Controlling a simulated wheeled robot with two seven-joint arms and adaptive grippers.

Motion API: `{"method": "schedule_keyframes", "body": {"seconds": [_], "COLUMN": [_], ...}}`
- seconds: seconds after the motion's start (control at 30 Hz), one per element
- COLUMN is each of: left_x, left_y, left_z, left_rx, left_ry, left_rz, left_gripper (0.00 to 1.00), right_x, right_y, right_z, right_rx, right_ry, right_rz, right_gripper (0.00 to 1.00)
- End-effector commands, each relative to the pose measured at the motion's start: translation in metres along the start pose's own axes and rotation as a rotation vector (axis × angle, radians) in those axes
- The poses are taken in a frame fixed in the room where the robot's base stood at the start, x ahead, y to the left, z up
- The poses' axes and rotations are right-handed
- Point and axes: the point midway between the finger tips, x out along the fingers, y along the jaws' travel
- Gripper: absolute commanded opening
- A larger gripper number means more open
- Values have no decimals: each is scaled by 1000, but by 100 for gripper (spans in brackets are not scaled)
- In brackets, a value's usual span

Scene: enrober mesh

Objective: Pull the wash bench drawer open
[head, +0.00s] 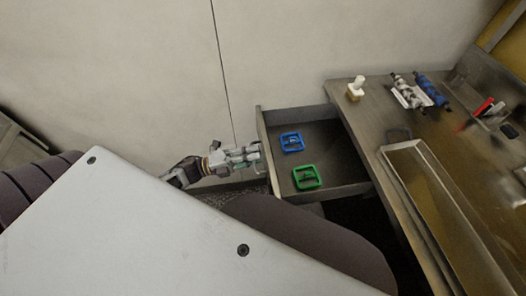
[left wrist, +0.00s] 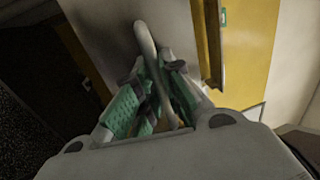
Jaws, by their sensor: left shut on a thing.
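The wash bench drawer (head: 347,187) stands pulled out from the bench in the head view, with its inside in sight. It holds a blue square frame (head: 291,142) and a green square frame (head: 307,177). My left gripper (head: 254,153) is at the drawer's front face, on its left side. In the left wrist view the green-padded fingers (left wrist: 150,105) are shut around the pale bar handle (left wrist: 146,45). My right gripper is in neither view.
The wash bench top (head: 365,118) carries a white bottle-like item (head: 356,88), rollers in a white holder (head: 412,97), a blue roller (head: 432,90) and a long metal tray (head: 440,215). Red and dark tools (head: 484,107) lie at the right. A pale wall (head: 290,50) stands behind.

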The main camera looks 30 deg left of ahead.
Motion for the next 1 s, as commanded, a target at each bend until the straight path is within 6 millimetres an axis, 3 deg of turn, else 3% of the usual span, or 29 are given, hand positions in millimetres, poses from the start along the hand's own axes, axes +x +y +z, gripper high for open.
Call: {"method": "schedule_keyframes", "body": {"seconds": [0.5,0.53,0.7,1.0], "left_x": [-8,-8,-8,-7], "left_y": [0,0,0,-1], "left_z": [-1,-1,0,0], "left_rx": [-1,-1,-1,0], "left_ry": [1,1,1,0], "left_rz": [2,2,1,0], "left_gripper": [0,12,32,32], "right_x": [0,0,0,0], "right_y": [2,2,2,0], "right_z": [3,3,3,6], "right_rx": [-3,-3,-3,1], "right_ry": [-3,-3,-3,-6], "right_rz": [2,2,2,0], "right_gripper": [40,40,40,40]}}
